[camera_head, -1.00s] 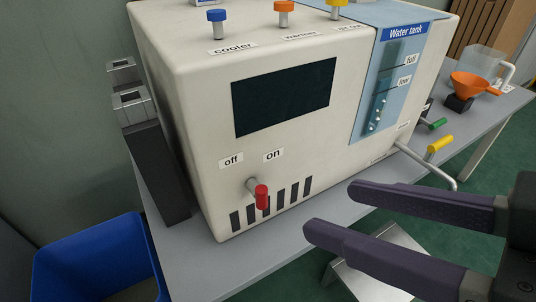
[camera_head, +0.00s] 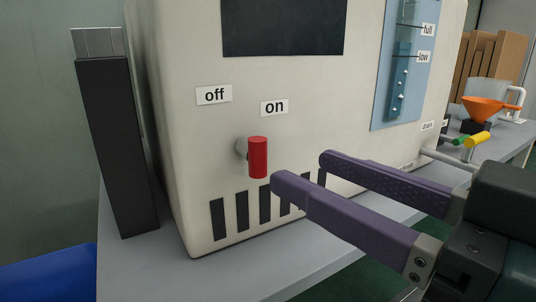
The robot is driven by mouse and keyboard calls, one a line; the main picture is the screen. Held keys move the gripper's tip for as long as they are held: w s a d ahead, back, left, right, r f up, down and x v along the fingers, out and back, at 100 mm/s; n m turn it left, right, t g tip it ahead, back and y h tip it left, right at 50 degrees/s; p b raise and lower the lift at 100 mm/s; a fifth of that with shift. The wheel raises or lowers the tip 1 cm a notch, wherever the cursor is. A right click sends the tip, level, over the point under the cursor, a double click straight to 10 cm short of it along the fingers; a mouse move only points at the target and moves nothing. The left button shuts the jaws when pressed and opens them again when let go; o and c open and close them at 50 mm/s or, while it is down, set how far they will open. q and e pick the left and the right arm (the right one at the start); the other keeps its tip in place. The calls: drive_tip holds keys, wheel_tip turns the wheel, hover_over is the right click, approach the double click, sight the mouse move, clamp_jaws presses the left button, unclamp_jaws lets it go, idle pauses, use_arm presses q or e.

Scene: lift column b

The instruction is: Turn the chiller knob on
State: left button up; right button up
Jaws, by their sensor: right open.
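The chiller (camera_head: 330,95) is a cream box with a dark display (camera_head: 283,25). Its knob (camera_head: 257,157) has a red upright handle on a grey shaft, on the front face. An "off" label (camera_head: 214,95) sits up and left of the knob and an "on" label (camera_head: 274,107) sits just above it to the right. My right gripper (camera_head: 300,168) comes in from the right with its two purple fingers apart and nothing between them. Its nearer fingertip is just right of and slightly below the red handle; I cannot tell if they touch. My left gripper is out of view.
Vent slots (camera_head: 266,207) lie below the knob. A black upright block (camera_head: 118,150) stands left of the chiller on the grey table (camera_head: 215,275). Yellow (camera_head: 478,140) and green handled valves and an orange funnel (camera_head: 485,108) are at the right. A blue bin (camera_head: 45,280) is at lower left.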

sight(265, 153)
drive_tip(key=x, duration=0.6)
drive_tip(key=shift+w+a+b, duration=0.1)
drive_tip(key=shift+a+b, duration=0.1)
drive_tip(key=shift+b, duration=0.1)
drive_tip(key=shift+c, duration=0.2)
clamp_jaws()
